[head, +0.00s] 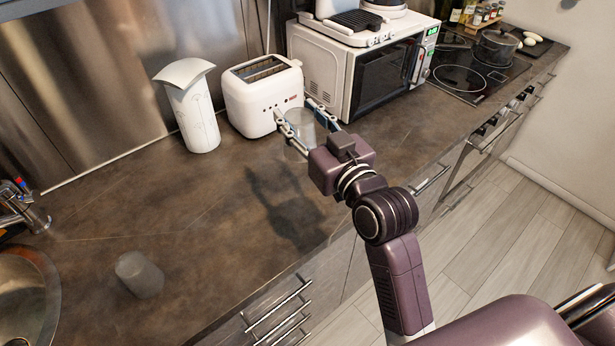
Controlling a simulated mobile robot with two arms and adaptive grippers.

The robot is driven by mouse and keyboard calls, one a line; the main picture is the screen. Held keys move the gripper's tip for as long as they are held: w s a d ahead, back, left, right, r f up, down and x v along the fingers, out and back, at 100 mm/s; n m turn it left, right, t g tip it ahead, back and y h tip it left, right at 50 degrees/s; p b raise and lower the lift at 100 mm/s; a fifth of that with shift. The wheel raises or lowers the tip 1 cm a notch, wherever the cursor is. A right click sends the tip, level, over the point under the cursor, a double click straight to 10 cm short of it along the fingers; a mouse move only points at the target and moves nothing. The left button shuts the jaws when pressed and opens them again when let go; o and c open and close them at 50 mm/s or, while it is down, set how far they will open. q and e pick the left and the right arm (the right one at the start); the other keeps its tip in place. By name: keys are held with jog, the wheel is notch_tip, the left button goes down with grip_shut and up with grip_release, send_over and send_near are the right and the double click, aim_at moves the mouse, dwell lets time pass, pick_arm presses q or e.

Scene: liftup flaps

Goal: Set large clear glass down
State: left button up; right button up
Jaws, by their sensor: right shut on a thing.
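A large clear glass (298,135) is between the fingers of my right gripper (303,124), above the brown countertop (215,225). The gripper is shut on it, and its shadow falls on the counter in front, apart from the arm. The glass is see-through, so its outline is faint. A second clear glass (139,274) is on the counter at the lower left, near the sink. My left gripper is not in view.
A white toaster (262,97) and a white paper-towel-like container (192,108) stand behind the gripper. A microwave (365,70) is at the back, with a hob (462,77) beyond it. A sink (25,290) is at the left. The middle of the counter is clear.

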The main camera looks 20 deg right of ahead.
jog(key=shift+w+r, duration=0.45)
jog(key=shift+r, duration=0.2)
jog(key=shift+w+r, duration=0.45)
jog(key=shift+r, duration=0.15)
jog(key=shift+w+r, duration=0.15)
jog(key=shift+r, duration=0.1)
jog(key=shift+w+f, duration=0.1)
jog(key=shift+f, duration=0.2)
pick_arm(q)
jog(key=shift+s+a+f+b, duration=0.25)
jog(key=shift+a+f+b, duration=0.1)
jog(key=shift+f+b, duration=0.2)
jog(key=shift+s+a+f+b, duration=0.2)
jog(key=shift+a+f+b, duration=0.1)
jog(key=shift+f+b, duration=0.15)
pick_arm(e)
jog(key=shift+d+f, duration=0.1)
jog(key=shift+f, duration=9.5)
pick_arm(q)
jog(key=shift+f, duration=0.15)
pick_arm(e)
jog(key=o, duration=1.4)
jog(key=shift+f, duration=0.1)
